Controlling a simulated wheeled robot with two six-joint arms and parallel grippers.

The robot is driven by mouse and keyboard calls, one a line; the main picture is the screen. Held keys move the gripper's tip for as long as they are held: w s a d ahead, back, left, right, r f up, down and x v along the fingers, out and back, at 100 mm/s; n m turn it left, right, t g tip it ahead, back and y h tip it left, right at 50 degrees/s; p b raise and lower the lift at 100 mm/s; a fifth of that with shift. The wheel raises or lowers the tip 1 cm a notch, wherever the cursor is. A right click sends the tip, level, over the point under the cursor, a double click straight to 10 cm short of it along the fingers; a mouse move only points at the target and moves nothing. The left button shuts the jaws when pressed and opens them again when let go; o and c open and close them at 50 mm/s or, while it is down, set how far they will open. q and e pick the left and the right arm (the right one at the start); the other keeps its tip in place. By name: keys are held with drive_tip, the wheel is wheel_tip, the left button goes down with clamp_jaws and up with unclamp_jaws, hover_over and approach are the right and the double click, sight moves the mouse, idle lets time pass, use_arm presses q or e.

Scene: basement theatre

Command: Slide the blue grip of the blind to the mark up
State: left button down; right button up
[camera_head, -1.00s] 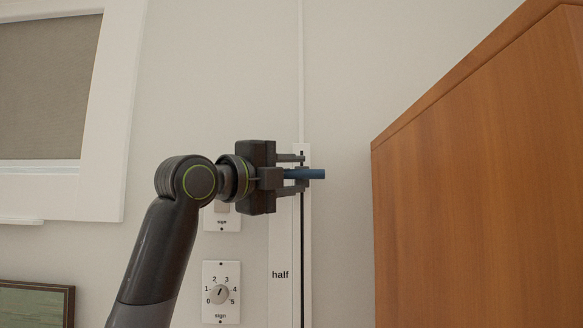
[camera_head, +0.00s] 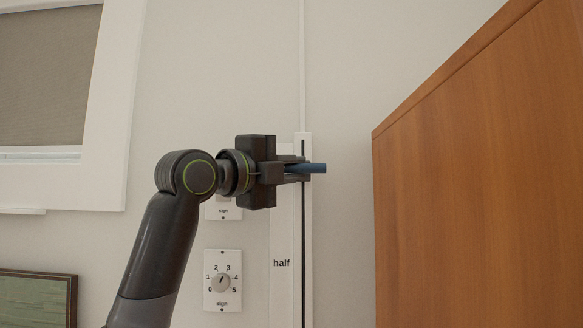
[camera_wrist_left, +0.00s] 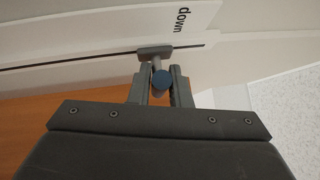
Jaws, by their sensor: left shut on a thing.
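My left gripper is shut on the blue grip. The label "half" (camera_head: 281,263) is below the gripper. No "up" mark shows. My right gripper is out of view.
A large wooden cabinet (camera_head: 480,190) stands right of the strip, with a gap of bare wall between. A dial plate (camera_head: 222,281) and another plate (camera_head: 223,210) are left of the strip. A framed blind (camera_head: 45,75) is at upper left, a picture (camera_head: 38,297) at lower left.

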use_arm(q)
wheel_tip(320, 180, down, 37)
drive_tip(key=b, duration=2.5)
drive_tip(key=shift+f, duration=0.1)
drive_tip(key=c, duration=1.4)
unclamp_jaws()
drive_tip(key=shift+d, duration=0.1)
drive_tip(key=shift+o, duration=0.2)
drive_tip(key=b+v, duration=0.2)
drive_tip(key=v, duration=1.5)
drive_tip(key=shift+b, duration=0.4)
drive_tip(key=shift+s, duration=0.15)
